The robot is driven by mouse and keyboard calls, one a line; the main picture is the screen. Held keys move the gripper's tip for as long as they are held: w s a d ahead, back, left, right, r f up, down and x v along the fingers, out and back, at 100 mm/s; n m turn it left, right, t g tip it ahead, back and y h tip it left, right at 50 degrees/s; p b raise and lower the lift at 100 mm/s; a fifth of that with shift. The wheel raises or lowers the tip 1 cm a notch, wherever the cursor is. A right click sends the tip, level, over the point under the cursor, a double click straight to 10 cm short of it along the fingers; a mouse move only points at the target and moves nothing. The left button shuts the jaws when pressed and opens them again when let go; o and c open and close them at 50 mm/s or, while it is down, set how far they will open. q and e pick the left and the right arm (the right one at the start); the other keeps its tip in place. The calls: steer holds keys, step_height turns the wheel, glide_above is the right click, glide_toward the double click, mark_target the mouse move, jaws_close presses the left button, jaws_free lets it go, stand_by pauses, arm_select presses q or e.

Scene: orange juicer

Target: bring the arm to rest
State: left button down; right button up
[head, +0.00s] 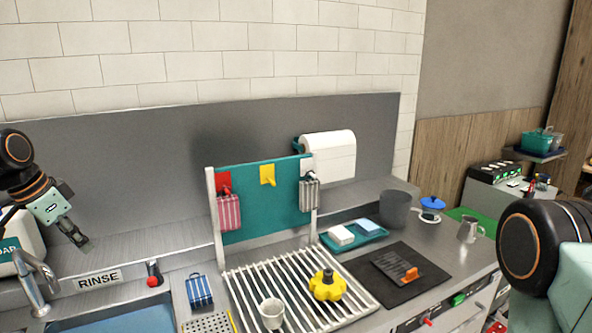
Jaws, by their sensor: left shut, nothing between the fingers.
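My left gripper (84,243) shows at the left, shut and empty, pointing down and to the right. It is above the counter near the faucet, apart from the things around it. My right arm shows at the right edge as a black joint and a pale green link. Its gripper is out of the picture.
A faucet (38,278) and sink (115,318) lie below my left gripper. A slatted rack (262,292) holds a white cup (271,312) and a yellow knob-like piece (327,286). A teal board (262,205) stands behind. A metal pitcher (467,230) is at the right.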

arm_select(q)
steer(key=s+d+f+n+g, duration=0.1)
steer(key=s+d+f, duration=0.3)
steer(key=d+f, duration=0.55)
steer(key=s+d+f+n, duration=0.1)
steer(key=s+d+f, duration=0.2)
steer(key=d+f, duration=0.65)
steer(key=s+d+f+n+g+y, duration=0.15)
steer(key=s+f, duration=0.25)
steer(key=s, duration=0.6)
steer(key=s+d+f+n, duration=0.15)
steer(key=s+f, duration=0.35)
steer(key=s, duration=0.5)
steer(key=s+d+f+n+g, duration=0.1)
steer(key=s+d+f, duration=0.25)
steer(key=s, duration=0.65)
step_height(320, 180, down, 23)
steer(key=b, duration=2.3)
steer(key=shift+w+a+f, duration=0.2)
steer(key=shift+w+a, duration=0.1)
arm_select(e)
step_height(320, 180, down, 23)
steer(key=shift+s, duration=0.4)
